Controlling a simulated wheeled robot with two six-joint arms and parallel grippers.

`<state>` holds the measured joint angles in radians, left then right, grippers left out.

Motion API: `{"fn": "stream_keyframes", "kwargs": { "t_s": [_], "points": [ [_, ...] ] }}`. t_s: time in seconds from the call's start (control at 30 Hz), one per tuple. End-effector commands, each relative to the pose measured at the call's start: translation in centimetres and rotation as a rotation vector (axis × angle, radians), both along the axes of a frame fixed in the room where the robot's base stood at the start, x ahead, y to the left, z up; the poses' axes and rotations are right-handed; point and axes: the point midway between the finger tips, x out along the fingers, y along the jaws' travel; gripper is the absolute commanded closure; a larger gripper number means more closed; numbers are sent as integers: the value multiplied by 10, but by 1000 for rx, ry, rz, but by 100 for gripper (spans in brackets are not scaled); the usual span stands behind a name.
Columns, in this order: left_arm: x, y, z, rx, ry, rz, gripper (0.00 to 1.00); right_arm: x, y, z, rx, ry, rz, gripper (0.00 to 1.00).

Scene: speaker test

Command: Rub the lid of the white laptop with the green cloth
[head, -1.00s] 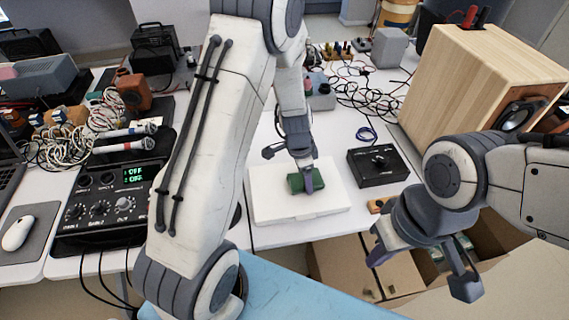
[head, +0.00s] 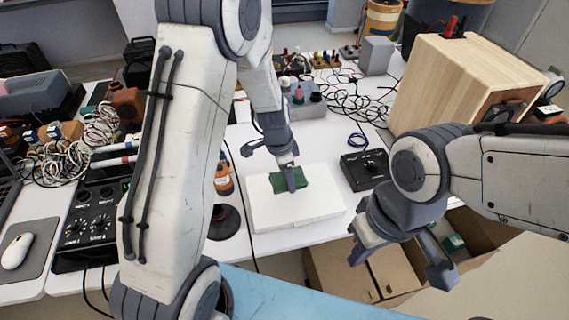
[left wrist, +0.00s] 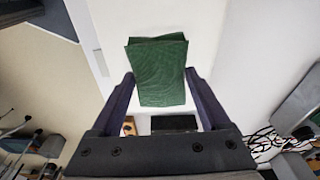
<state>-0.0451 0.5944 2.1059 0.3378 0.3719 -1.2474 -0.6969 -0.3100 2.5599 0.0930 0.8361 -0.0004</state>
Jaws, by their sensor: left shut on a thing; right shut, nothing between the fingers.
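The closed white laptop (head: 310,211) lies flat on the white table. The folded green cloth (head: 289,185) is at the far half of its lid, and seems to touch it. My left gripper (head: 292,178) is shut on the green cloth, fingers pointing down. In the left wrist view the cloth (left wrist: 158,72) sits between the two fingers (left wrist: 160,90), above the white lid (left wrist: 208,40). My right gripper (head: 402,266) is shut and empty, held in the air right of the laptop, in front of the cardboard boxes.
A black box with a knob (head: 365,170) stands right of the laptop. A wooden speaker (head: 455,85) is at the right; open cardboard boxes (head: 340,272) sit below the table edge.

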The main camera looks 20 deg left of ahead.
Motion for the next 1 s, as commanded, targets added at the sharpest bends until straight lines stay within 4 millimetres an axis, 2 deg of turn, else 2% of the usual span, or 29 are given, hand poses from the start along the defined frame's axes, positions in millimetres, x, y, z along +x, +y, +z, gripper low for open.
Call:
{"fn": "stream_keyframes", "kwargs": {
  "t_s": [0.1, 0.3, 0.87, 1.0],
  "points": [
    [1, -2, 15, 0, -2, -3, 81, 0, 0, 12, 0, 0, 0, 100],
    [1, -4, 28, 0, 0, -7, 81, 0, 0, 21, 0, 0, 0, 100],
    [1, -3, 28, 0, -1, -6, 81, 0, 0, 21, 0, 0, 0, 100],
    [-3, 0, 24, 5, 4, 50, 81, 0, 0, 21, 0, 0, 0, 100]
  ]
}}
